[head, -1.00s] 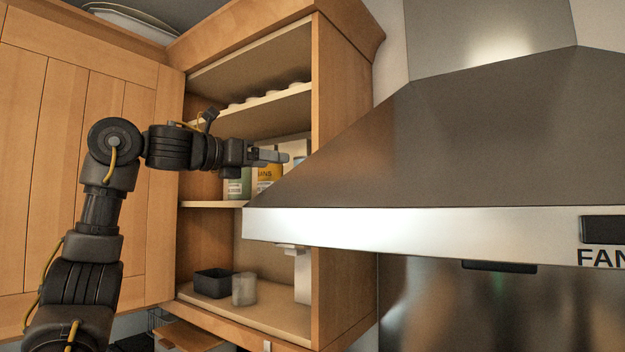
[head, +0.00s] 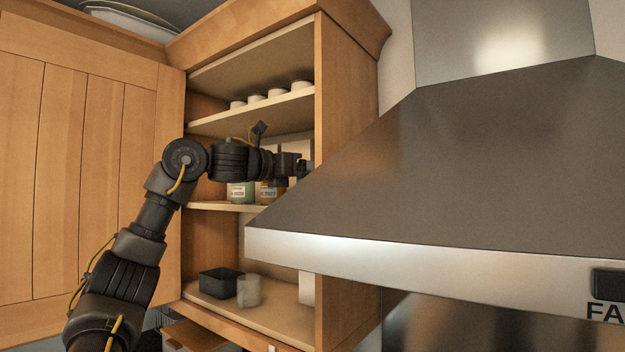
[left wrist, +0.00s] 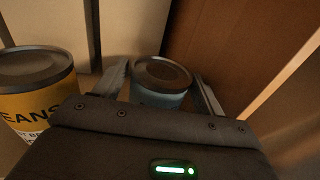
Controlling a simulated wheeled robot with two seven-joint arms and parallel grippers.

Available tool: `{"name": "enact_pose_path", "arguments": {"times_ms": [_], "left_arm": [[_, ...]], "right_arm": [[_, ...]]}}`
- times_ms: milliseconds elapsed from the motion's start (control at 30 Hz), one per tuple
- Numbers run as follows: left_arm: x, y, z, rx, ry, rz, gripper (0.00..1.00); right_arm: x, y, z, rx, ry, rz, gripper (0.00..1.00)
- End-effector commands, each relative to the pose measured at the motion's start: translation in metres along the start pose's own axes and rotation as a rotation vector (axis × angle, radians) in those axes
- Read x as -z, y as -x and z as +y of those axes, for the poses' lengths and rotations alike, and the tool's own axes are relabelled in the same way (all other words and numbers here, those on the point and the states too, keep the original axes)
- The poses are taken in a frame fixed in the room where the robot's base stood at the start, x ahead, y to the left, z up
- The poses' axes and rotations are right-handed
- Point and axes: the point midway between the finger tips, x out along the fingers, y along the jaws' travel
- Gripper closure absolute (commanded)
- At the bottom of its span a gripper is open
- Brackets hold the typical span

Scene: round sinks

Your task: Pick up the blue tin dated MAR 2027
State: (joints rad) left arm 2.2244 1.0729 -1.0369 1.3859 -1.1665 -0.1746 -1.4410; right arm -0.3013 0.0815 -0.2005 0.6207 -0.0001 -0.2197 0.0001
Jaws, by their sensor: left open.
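A blue tin with a dark lid (left wrist: 161,85) stands in the left wrist view between the two fingers of my left gripper (head: 306,170). The gripper is open, with one finger on either side of the tin; I cannot tell whether they touch it. No date shows on the blue tin from here. In the head view my gripper reaches into the middle shelf, and the blue tin cannot be made out there. My right gripper is not in view.
The range hood (head: 420,170) covers the shelf's right part. The open cabinet door (head: 85,160) is at left. A black bin (head: 218,284) and grey cup (head: 248,291) stand on the bottom shelf.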

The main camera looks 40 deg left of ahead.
Motion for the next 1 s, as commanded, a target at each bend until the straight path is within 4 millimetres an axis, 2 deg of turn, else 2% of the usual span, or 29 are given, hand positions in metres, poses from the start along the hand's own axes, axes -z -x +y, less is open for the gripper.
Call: {"name": "enact_pose_path", "arguments": {"times_ms": [167,500,833,1000], "left_arm": [[0.001,0.000,0.000,0.000,0.000,-0.001,0.29],[0.000,0.000,0.000,0.000,0.000,0.000,0.73],[-0.002,0.000,-0.001,0.001,0.000,-0.003,0.74],[-0.012,0.001,-0.001,0.001,0.002,-0.004,0.74]], "right_arm": [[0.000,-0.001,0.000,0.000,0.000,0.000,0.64],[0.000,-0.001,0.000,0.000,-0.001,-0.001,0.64],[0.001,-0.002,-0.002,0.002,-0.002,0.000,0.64],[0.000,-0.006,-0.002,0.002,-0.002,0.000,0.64]]}}
